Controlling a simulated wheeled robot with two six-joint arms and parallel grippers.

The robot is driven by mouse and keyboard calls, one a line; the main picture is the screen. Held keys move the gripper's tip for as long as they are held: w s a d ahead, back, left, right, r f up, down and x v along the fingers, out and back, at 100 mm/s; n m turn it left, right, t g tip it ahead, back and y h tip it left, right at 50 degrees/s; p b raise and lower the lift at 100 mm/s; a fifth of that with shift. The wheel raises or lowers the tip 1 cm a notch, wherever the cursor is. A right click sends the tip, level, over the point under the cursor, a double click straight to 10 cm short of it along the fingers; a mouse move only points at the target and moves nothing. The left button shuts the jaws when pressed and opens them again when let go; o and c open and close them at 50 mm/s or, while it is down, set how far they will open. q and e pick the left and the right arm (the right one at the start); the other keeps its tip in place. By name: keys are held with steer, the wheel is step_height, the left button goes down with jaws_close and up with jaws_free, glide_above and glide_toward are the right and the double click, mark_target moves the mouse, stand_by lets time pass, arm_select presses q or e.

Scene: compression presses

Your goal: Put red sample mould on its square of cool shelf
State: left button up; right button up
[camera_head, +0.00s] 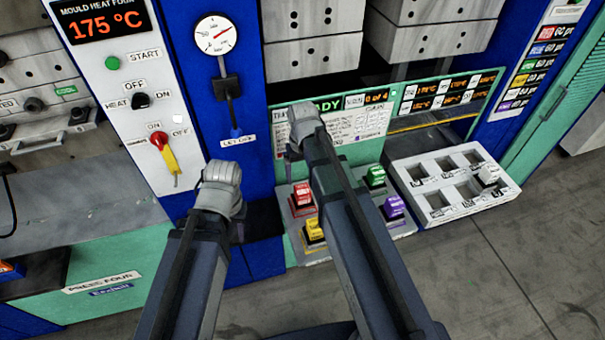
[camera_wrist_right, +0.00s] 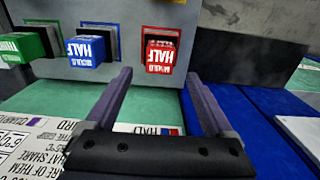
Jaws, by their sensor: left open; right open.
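The red sample mould (camera_head: 303,198) stands at the left of a grey stand (camera_head: 318,257) below the press panel. In the right wrist view the red mould (camera_wrist_right: 160,56), marked HALF, sits in front of a dark square with a red edge (camera_wrist_right: 178,29). My right gripper (camera_wrist_right: 158,92) is open, its fingers pointing toward the red mould with nothing between them; in the head view it (camera_head: 292,152) is mostly hidden by its arm. My left gripper (camera_head: 239,230) is open, largely hidden behind its wrist, left of the stand.
Yellow (camera_head: 314,232), green (camera_head: 376,175) and purple (camera_head: 394,206) moulds share the stand; a blue mould (camera_wrist_right: 87,52) shows in the wrist view. A white slotted tray (camera_head: 450,178) lies to the right. The press control panel (camera_head: 135,100) is at left. Grey floor is clear at right.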

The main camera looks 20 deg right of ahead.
step_height(320, 180, up, 4)
steer(key=p, duration=0.3)
steer(key=s+a+n+h, duration=0.1)
steer(key=s+a+n, duration=0.2)
steer(key=s+a, duration=0.7)
steer(key=s, duration=0.4)
steer(key=shift+s+a+r, duration=0.15)
steer(key=shift+a+r, duration=0.05)
steer(key=shift+a, duration=0.05)
stand_by(0.3)
